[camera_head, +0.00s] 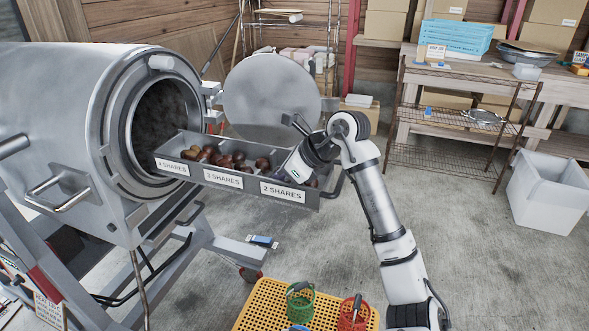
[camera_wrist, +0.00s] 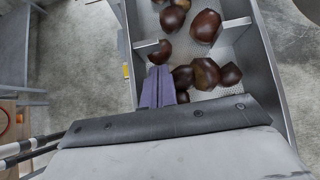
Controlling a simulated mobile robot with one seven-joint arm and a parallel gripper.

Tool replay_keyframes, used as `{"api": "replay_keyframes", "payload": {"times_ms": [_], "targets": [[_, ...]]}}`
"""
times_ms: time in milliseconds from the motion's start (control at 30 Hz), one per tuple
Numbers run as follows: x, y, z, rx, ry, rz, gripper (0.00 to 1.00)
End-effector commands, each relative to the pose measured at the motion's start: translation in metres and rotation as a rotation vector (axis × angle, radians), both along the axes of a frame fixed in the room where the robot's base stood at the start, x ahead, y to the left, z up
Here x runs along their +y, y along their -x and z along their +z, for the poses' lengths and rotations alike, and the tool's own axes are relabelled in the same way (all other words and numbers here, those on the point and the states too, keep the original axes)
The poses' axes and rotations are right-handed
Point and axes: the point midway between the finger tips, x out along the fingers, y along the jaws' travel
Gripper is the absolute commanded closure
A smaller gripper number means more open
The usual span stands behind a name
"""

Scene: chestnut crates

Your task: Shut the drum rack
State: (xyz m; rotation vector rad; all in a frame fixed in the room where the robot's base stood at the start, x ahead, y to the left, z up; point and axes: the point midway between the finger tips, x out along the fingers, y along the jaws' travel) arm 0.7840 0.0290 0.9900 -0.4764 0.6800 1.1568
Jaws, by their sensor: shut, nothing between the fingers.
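The drum rack (camera_head: 235,180) is a long grey metal tray pulled out of the steel drum's (camera_head: 70,110) round opening. Its front carries labels reading 4, 3 and 2 shares, and brown chestnuts (camera_head: 240,162) lie in its compartments. A bar handle (camera_head: 337,184) is at its outer right end. My gripper (camera_wrist: 158,75) is shut and empty, with purple fingers together. In the wrist view the fingertips overlap the rack wall (camera_wrist: 128,55) and a divider beside chestnuts (camera_wrist: 206,72). In the head view my gripper (camera_head: 292,172) covers part of the 2-shares compartment; contact cannot be told.
The round drum door (camera_head: 270,98) stands open behind the rack. A yellow crate (camera_head: 265,305) with a green basket (camera_head: 299,300) and a red basket (camera_head: 352,315) is on the floor below. A wire shelf (camera_head: 455,120) and a white bin (camera_head: 548,190) are at right.

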Motion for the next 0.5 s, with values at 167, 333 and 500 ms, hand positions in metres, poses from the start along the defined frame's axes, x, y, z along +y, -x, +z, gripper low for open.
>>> {"api": "replay_keyframes", "payload": {"times_ms": [167,333,500], "targets": [[0.0103,-0.0038,0.0005,0.0,-0.001,-0.001,1.0],[0.0111,-0.0044,-0.0003,0.0,-0.001,-0.001,1.0],[0.011,-0.0043,-0.0002,0.0,-0.001,-0.001,1.0]]}}
